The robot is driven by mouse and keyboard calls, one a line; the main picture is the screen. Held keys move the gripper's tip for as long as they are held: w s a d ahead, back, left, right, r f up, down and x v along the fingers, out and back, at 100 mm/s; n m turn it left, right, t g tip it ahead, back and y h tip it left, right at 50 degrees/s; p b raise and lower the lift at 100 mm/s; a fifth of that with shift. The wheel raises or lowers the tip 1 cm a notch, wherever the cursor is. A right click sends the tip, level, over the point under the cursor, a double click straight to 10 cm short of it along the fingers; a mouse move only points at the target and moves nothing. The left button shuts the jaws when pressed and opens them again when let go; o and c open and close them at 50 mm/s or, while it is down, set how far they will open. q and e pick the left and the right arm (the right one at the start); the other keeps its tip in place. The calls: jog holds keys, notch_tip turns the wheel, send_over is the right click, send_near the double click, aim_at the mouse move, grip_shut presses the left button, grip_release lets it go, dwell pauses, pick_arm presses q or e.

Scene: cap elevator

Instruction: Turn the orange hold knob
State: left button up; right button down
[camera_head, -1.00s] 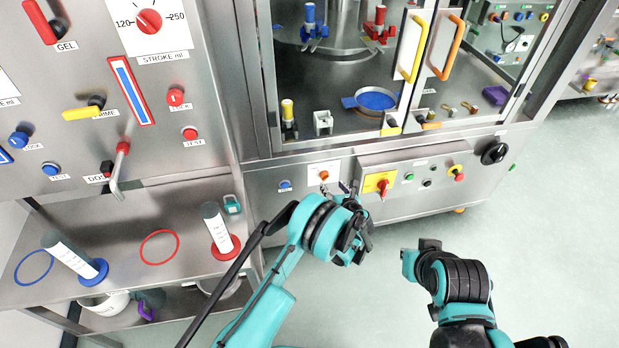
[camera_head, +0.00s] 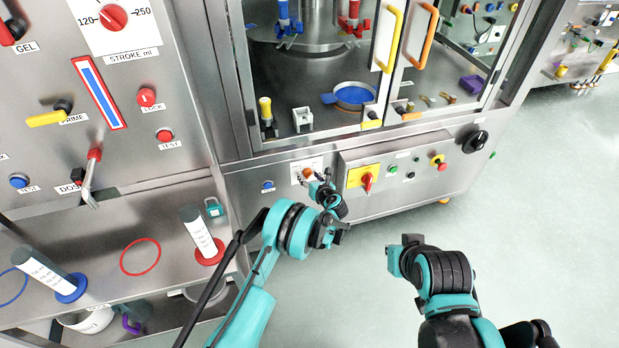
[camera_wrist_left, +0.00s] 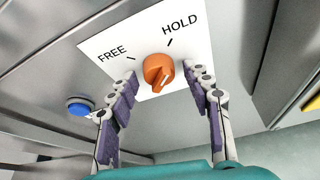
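The orange hold knob (camera_wrist_left: 158,72) sits on a white plate (camera_wrist_left: 182,32) marked FREE and HOLD in the left wrist view. Its pointer ridge faces down in that view, away from both words. In the head view the knob (camera_head: 308,173) is small, on the cabinet's lower front panel. My left gripper (camera_wrist_left: 162,88) is open, with one finger on each side of the knob and gaps visible; it also shows in the head view (camera_head: 312,180) at the plate. My right arm is at the lower right in the head view; its fingers cannot be made out clearly.
A blue button (camera_head: 267,185) is left of the plate. A yellow plate with a red switch (camera_head: 367,182) is to the right, followed by several small buttons and a black knob (camera_head: 476,141). The floor to the right is clear.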

pick_arm(q)
jog(key=c, duration=0.9)
jog(key=shift+o, duration=0.2)
jog(key=shift+a+n+h, duration=0.1)
jog(key=shift+n+h, duration=0.2)
jog(key=n+h, duration=0.1)
jog(key=n, duration=0.1)
jog(key=shift+a+n+t+h, duration=0.1)
jog(key=shift+n+t+h, duration=0.2)
jog(key=shift+s+n+t+h, duration=0.1)
jog(key=shift+n+t+h, duration=0.2)
jog(key=shift+n+h, duration=0.65)
jog(key=n, duration=0.2)
jog(key=n+t+h, duration=0.1)
jog(key=shift+a+f+n, duration=0.1)
jog(key=shift+f+n, duration=0.05)
jog(key=shift+n, duration=0.2)
jog(key=shift+n+t+h, duration=0.55)
jog(key=shift+n+t, duration=0.35)
jog(key=shift+n, duration=0.5)
